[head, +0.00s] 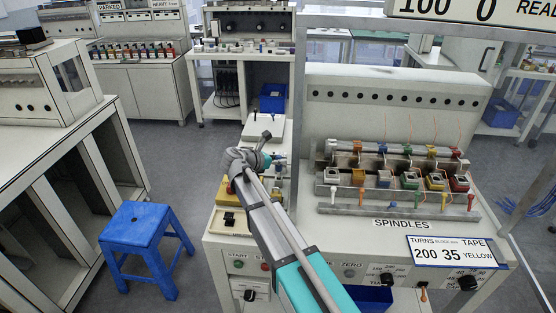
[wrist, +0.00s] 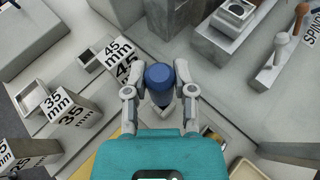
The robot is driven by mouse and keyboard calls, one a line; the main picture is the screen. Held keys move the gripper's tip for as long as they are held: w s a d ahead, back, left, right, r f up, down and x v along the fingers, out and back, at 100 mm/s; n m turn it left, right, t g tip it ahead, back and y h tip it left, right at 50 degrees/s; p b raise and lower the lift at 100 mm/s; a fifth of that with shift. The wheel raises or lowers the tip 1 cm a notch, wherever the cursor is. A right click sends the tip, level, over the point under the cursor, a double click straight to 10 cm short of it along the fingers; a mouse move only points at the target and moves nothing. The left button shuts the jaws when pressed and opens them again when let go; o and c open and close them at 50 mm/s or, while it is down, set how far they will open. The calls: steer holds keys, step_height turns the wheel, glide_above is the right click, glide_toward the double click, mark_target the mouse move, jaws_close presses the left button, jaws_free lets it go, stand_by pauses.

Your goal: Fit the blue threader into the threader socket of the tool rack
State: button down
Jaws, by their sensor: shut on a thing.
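My gripper (wrist: 159,91) is shut on a blue, round-topped tool, the blue threader (wrist: 160,75), which sits between the two fingertips in the wrist view. Its lower end is hidden, partly by my gripper's teal body. In the head view my gripper (head: 272,158) is over the left part of the bench, and the threader is too small there to make out surely. A pale slotted fixture (wrist: 214,134) lies below and right of the fingers. I cannot tell whether it is the tool rack, and no threader socket can be made out.
White blocks marked 45 mm (wrist: 118,57) and 35 mm (wrist: 75,112) stand left of my gripper in the wrist view. The spindle rack (head: 395,197) with coloured bobbins fills the bench's right side. A blue stool (head: 148,228) stands on the floor at left.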

mark_target(276, 167)
steer(key=shift+f+b, duration=1.9)
stand_by(1.8)
steer(key=shift+c, duration=1.8)
jaws_free()
steer(key=shift+r, duration=0.15)
step_height(276, 167, up, 8)
steer(key=p, duration=0.8)
